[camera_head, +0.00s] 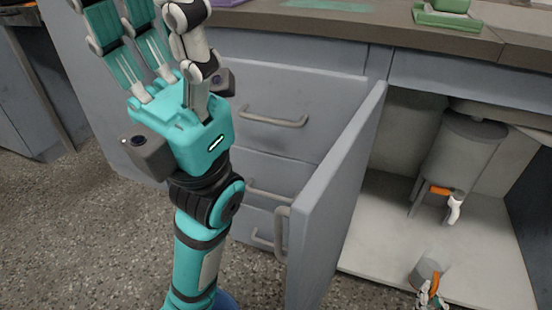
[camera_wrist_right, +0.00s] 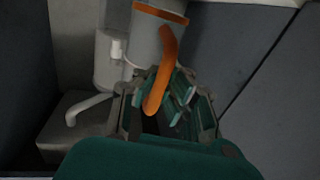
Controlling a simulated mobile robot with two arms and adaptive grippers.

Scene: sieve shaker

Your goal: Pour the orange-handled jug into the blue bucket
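The jug (camera_head: 428,268) is grey with an orange handle and stands low at the front of the open cabinet. In the right wrist view its orange handle (camera_wrist_right: 165,65) lies between the fingers of my right gripper (camera_wrist_right: 165,105), close to the palm. That gripper (camera_head: 432,296) shows small in the head view, at the handle; whether its fingers are closed on the handle is unclear. My left gripper (camera_head: 160,35) is raised in the foreground, fingers spread, empty. A blue rounded thing (camera_head: 226,300), likely the bucket, is mostly hidden behind my left forearm.
A grey barrel (camera_head: 465,150) with an orange band and white tap stands inside the cabinet. The open cabinet door (camera_head: 335,205) stands between my left arm and the jug. Drawers (camera_head: 290,110) are shut. A green device (camera_head: 447,15) sits on the counter. The speckled floor at left is clear.

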